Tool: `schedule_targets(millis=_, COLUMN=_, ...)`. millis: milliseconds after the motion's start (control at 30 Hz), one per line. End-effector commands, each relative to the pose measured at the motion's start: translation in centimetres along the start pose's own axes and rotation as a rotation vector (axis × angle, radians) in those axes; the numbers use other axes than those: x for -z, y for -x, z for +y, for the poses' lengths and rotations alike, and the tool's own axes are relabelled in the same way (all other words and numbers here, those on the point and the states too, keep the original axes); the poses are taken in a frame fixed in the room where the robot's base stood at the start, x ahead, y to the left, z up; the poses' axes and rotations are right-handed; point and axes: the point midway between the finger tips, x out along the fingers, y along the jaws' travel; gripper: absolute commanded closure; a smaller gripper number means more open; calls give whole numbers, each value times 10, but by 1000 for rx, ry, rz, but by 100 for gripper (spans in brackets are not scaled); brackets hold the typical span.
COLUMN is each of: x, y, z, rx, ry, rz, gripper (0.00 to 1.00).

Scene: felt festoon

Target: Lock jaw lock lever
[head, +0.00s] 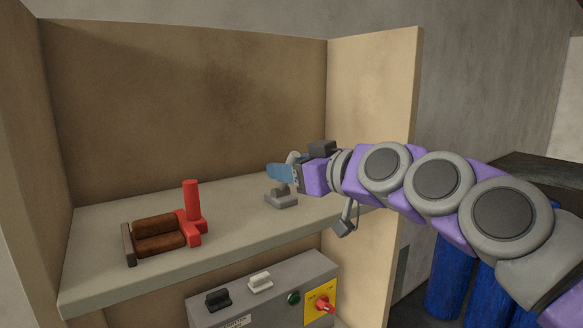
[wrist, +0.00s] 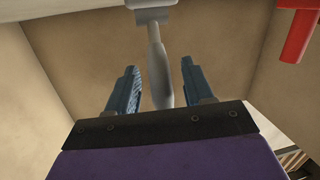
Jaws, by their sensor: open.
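A small grey lever on a grey base (head: 281,199) stands on the shelf, right of its middle; I take it to be the jaw lock lever. My gripper (head: 272,172) reaches in from the right over the base and hides part of the lever. In the wrist view the pale grey lever (wrist: 158,62) runs from its base at the top edge down between the two blue fingers of my gripper (wrist: 156,75). The fingers are open, with a gap visible on each side of the lever. Contact does not show.
A red upright cylinder (head: 192,200) on a red bracket stands beside a brown ribbed block (head: 158,236) on the shelf (head: 240,225). Below is a grey control box (head: 255,295) with switches, a green button and a red knob. The cabinet's right wall (head: 372,100) is near my arm.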

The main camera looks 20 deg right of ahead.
Motion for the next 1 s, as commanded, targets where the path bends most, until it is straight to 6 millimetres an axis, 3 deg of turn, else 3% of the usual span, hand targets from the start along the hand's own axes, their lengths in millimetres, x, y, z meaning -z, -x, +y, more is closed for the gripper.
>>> schedule_targets(millis=267, x=1, y=12, z=1, rx=-1, ry=-1, rz=2, gripper=48)
schedule_targets(millis=800, x=0, y=125, z=1, rx=-3, ry=0, rz=3, gripper=48)
schedule_targets(millis=1000, x=0, y=158, z=2, rx=-3, ry=0, rz=2, gripper=48)
